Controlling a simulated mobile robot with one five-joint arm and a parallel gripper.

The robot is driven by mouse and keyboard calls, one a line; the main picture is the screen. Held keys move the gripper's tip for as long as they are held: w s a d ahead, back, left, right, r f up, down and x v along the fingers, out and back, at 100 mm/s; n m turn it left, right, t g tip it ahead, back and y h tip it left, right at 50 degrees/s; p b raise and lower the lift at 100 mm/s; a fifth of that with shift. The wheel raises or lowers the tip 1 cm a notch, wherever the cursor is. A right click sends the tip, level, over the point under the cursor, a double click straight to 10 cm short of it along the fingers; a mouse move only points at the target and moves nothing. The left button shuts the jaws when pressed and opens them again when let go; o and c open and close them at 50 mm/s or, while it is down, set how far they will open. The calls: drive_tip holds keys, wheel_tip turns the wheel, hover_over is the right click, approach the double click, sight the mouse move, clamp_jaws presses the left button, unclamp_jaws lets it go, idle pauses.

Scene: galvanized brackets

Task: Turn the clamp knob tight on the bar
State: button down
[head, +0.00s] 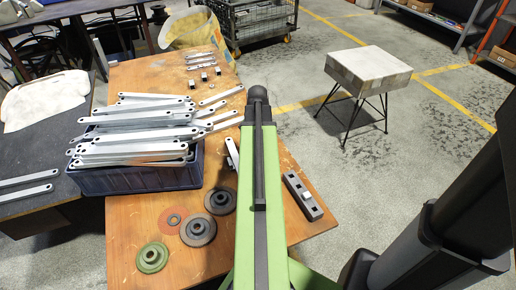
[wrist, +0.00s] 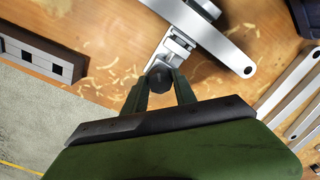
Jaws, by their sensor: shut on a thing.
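In the wrist view my gripper (wrist: 160,85) is shut on the dark round clamp knob (wrist: 160,74), one finger on each side of it. The silvery clamp (wrist: 178,48) lies just beyond the knob, against a flat galvanized bar (wrist: 208,38) with a hole near its end. The bar runs slantwise across the top of the wrist view. In the head view my green arm hides the gripper and knob, and a metal piece (head: 232,152) shows at the arm's left edge. How tight the clamp is, I cannot tell.
A blue crate (head: 140,180) heaped with galvanized brackets stands on the wooden table (head: 120,245). Green (head: 152,257) and grey (head: 198,228) discs lie in front. A dark slotted block (head: 302,194) lies right of my arm; it also shows in the wrist view (wrist: 40,58). A stool (head: 368,68) stands beyond.

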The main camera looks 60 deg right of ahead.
drive_tip(key=m, duration=0.8)
drive_tip(key=c, duration=1.1)
unclamp_jaws()
